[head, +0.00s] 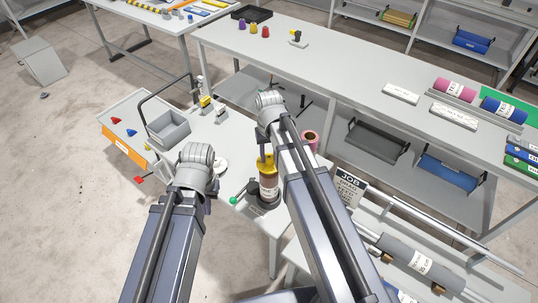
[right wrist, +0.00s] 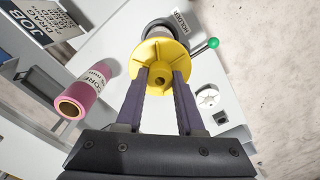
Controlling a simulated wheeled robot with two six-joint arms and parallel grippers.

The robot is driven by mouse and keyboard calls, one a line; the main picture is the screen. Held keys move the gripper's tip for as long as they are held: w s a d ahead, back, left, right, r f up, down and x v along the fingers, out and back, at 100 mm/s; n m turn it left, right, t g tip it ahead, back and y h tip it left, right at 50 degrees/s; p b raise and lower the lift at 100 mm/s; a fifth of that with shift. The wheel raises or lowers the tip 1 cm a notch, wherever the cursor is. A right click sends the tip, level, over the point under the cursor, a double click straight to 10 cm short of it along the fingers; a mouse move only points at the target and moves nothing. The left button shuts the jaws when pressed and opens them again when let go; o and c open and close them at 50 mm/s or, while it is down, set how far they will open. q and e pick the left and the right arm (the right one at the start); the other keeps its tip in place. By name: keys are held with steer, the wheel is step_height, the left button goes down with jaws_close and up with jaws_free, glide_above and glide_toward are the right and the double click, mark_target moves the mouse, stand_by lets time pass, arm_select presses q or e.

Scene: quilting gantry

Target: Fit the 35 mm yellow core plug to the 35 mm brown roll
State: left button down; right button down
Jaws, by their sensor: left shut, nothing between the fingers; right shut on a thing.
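The yellow core plug (right wrist: 160,66) is flanged, with a hole in its hub. My right gripper (right wrist: 160,78) is shut on the hub in the right wrist view. In the head view the plug (head: 266,163) is at the top of the upright brown roll (head: 268,188); I cannot tell whether it is seated in the core. The roll stands in a dark holder (head: 263,207) with a green-knobbed lever. The plug hides the roll's top in the right wrist view. My left gripper (head: 212,195), mostly hidden behind its wrist, is shut and empty, left of the holder.
A pink roll (head: 310,139) stands right of the holder and shows in the wrist view (right wrist: 90,93). A white disc (head: 221,164) and a grey bin (head: 168,127) are on the table at left. Several small coloured plugs (head: 253,29) stand on the long back bench.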

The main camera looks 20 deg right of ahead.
mark_target(269, 157)
steer(key=shift+f+b, duration=1.75)
steer(key=shift+c, duration=2.2)
jaws_free()
step_height(269, 157, up, 8)
steer(key=p, duration=0.8)
steer(key=shift+f, duration=0.1)
steer(key=shift+a+f, duration=0.1)
steer(key=s+a+f+n+h+b, duration=0.1)
steer(key=s+a+f+n+b, duration=0.3)
steer(key=s+a+f+b, duration=0.6)
steer(key=shift+s+f+n+b, duration=0.3)
steer(key=shift+s+f+b, duration=0.95)
steer(key=shift+s, duration=0.95)
